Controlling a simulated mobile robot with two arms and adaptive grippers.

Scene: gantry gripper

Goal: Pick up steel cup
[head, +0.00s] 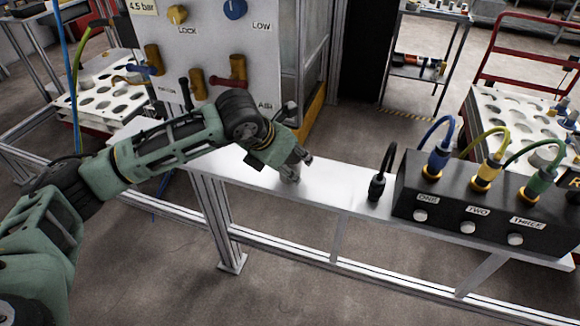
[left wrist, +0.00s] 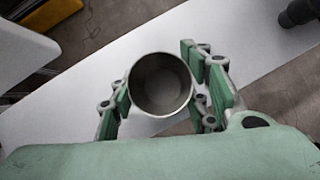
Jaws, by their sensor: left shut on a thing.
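The steel cup (left wrist: 160,84) is in the left wrist view, seen from above with its round open mouth facing the camera. It looks empty. The green fingers of my left gripper (head: 297,159) are on either side of it, shut on it. In the head view the steel cup (head: 290,175) shows only in small part below the fingers, over the white bench top. I cannot tell whether its base touches the bench. My right gripper is not in view.
The narrow white bench (head: 335,181) is clear between the cup and a black plug (head: 377,187) with a cable. Further right is a black box (head: 455,205) with blue, yellow and green plugs. A grey valve panel (head: 205,50) stands behind my left arm.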

